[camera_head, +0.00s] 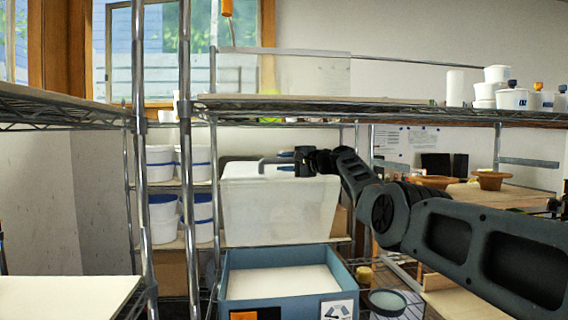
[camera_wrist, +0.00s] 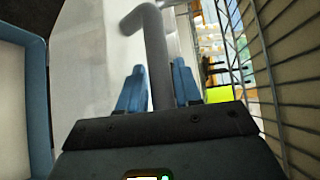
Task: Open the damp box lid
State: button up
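The damp box (camera_head: 278,212) is a large translucent white bin on the middle shelf. Its pale lid (camera_head: 245,171) lies on top and looks closed. A grey bar handle (camera_head: 272,159) stands on the lid. My gripper (camera_head: 297,162) is at the right end of this handle. In the wrist view, the blue fingers of my gripper (camera_wrist: 159,88) stand one on each side of the grey handle (camera_wrist: 157,50). A thin gap shows beside the left finger, so the fingers look open around the bar. Contact on the right side is unclear.
A wire shelf (camera_head: 340,107) runs close above the lid. White tubs (camera_head: 161,167) stand left of the box. A blue open tray (camera_head: 281,282) sits below. Metal posts (camera_head: 140,150) stand at the left. Wire mesh (camera_wrist: 285,60) is close on the right in the wrist view.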

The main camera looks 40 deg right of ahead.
jog(key=shift+a, duration=0.15)
jog(key=shift+b+v, duration=0.4)
jog(key=shift+v, duration=0.65)
jog(key=shift+b+v, duration=0.55)
jog(key=shift+v, duration=2.3)
